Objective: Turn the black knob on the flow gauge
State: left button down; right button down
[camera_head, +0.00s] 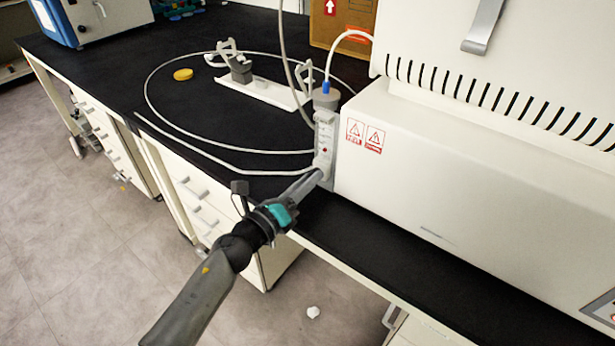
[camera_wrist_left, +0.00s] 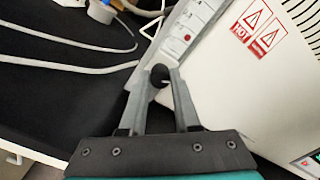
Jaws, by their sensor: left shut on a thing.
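The flow gauge (camera_head: 325,135) is a slim white upright body with a red mark, fixed at the left side of the large white machine. It also shows in the left wrist view (camera_wrist_left: 185,32). My left gripper (camera_head: 317,176) reaches its lower end. In the left wrist view, the black knob (camera_wrist_left: 160,73) sits between the two fingertips of my left gripper (camera_wrist_left: 160,78), which are shut on it. In the head view the knob is hidden behind the fingers. My right gripper is in neither view.
The white machine (camera_head: 450,190) with red warning labels (camera_head: 365,135) fills the right. A pale tube (camera_head: 150,95) loops over the black bench (camera_head: 120,75). A white stand (camera_head: 262,88) and a yellow disc (camera_head: 183,74) lie behind. A cardboard box (camera_head: 345,20) stands at the back.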

pick_arm(q)
jog(key=n+p, duration=0.1)
jog(key=n, duration=0.2)
jog(key=shift+n+p, duration=0.3)
jog(key=shift+n, duration=0.6)
jog(key=n+p, duration=0.1)
jog(key=n, duration=0.1)
jog(key=shift+n, duration=0.3)
jog(key=shift+n+p, duration=0.3)
jog(key=shift+n, duration=1)
jog(key=shift+n+p, duration=0.4)
jog(key=shift+n, duration=0.8)
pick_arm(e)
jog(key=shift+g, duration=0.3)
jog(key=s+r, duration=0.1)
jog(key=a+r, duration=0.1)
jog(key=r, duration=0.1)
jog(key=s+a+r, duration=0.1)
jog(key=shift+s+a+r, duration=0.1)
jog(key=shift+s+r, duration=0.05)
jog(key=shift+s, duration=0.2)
